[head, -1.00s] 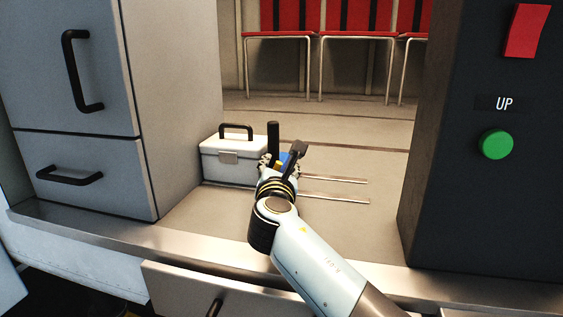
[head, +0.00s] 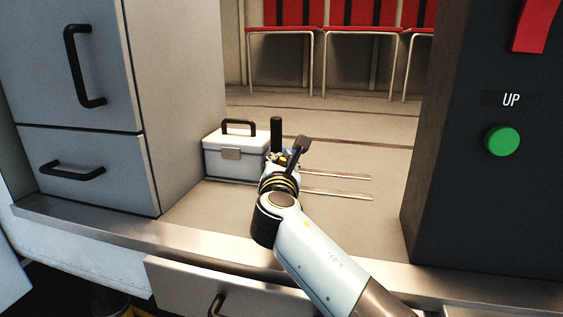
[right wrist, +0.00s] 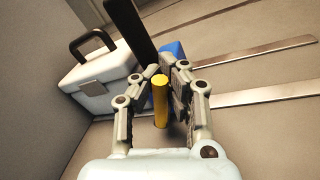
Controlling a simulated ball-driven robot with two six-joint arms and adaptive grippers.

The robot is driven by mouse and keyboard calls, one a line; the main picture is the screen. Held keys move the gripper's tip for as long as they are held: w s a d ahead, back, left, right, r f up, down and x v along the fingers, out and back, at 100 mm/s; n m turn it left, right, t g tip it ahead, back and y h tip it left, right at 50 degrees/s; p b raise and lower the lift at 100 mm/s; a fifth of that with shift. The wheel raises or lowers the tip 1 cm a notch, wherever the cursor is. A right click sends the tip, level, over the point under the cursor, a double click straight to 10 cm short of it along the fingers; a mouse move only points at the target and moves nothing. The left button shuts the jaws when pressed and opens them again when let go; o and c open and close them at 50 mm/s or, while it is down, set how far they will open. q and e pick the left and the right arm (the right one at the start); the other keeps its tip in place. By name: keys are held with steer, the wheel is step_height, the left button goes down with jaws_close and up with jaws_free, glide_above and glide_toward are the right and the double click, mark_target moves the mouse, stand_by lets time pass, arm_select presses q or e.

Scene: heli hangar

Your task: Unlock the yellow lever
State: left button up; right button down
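The yellow lever (right wrist: 160,100) shows in the right wrist view as a short, upright-looking yellow rod between the two fingers of my right gripper (right wrist: 164,72). The fingers stand apart on either side of it, with a gap visible on the left; I cannot tell whether the right finger touches it. A blue part (right wrist: 174,50) and a tall black handle (right wrist: 132,32) are just beyond the fingertips. In the head view the right gripper (head: 283,160) hides most of the lever's area, beside the black handle (head: 276,134). My left gripper is not in view.
A white case (head: 232,160) with a black handle stands left of the gripper, beside a grey drawer cabinet (head: 175,100). Two flat metal strips (head: 335,193) lie to the right. A dark panel (head: 470,200) with a green button (head: 502,140) stands farther right. Floor between is clear.

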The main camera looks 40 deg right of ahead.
steer(key=w+a+n+p, duration=0.1)
steer(key=n+p, duration=0.1)
steer(key=p, duration=0.1)
steer(key=n+g+p, duration=0.1)
steer(key=p, duration=0.2)
steer(key=shift+w+a+r+n, duration=0.35)
steer(key=shift+r+n, duration=0.05)
steer(key=shift+a+f+p, duration=0.1)
steer(key=shift+f+p, duration=0.05)
steer(key=shift+p, duration=0.3)
steer(key=shift+w+f+n, duration=0.15)
steer(key=shift+n, duration=0.25)
steer(key=c, duration=1.3)
jaws_free()
steer(key=shift+a, duration=0.25)
steer(key=shift+d, duration=0.15)
steer(key=shift+r, duration=0.2)
